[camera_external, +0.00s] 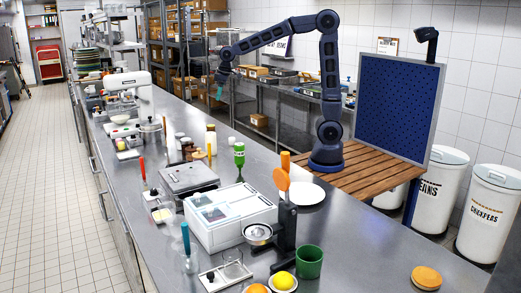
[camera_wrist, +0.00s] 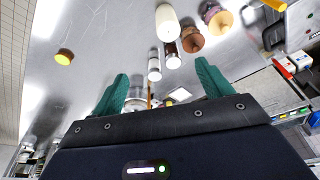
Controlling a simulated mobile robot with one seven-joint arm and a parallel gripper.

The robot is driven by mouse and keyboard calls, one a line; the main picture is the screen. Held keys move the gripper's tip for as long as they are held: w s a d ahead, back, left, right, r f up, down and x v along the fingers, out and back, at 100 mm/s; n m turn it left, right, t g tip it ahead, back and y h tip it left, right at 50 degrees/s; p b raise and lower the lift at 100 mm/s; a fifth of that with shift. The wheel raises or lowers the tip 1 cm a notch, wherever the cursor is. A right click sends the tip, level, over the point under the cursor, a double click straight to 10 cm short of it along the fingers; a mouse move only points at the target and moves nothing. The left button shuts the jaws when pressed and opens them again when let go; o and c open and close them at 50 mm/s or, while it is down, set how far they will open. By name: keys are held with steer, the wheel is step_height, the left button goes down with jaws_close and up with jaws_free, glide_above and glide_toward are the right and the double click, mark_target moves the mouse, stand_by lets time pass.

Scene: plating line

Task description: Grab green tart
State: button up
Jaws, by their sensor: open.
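I cannot make out a green tart in either view. My gripper (camera_external: 219,92) is raised at the far end of my outstretched arm, behind the steel counter's right edge. In the wrist view its two teal fingers (camera_wrist: 161,84) are spread apart, with nothing held between them. A small round yellow-topped thing (camera_wrist: 64,57) lies alone on the steel surface at the left of the wrist view. A round tan-topped thing (camera_external: 426,277) sits at the counter's near right end, far from my gripper.
In the wrist view, a white cylinder (camera_wrist: 167,22), brown jars (camera_wrist: 190,39) and small white-topped bottles (camera_wrist: 154,66) stand beyond the fingers. Shelving (camera_external: 290,95) stands behind my arm.

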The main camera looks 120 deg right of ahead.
steer(key=s+d+f+m, duration=0.1)
steer(key=d+f, duration=0.3)
steer(key=d, duration=0.6)
steer(key=s+d+f+m, duration=0.1)
steer(key=d+f, duration=0.2)
steer(key=d, duration=0.6)
steer(key=m+g, duration=0.2)
steer(key=m, duration=0.1)
glide_above(211, 127)
steer(key=s+d, duration=0.1)
steer(key=s, duration=0.1)
step_height(211, 127, down, 12)
steer(key=shift+w+d+f, duration=0.15)
steer(key=shift+d+f, duration=0.1)
steer(key=shift+f, duration=1.55)
steer(key=shift+w+d+f, duration=0.1)
steer(key=shift+d+f, duration=0.2)
steer(key=shift+f, duration=1.55)
steer(key=shift+w+d+f, duration=0.15)
steer(key=shift+d+f, duration=0.1)
steer(key=shift+f, duration=1.55)
steer(key=c, duration=0.8)
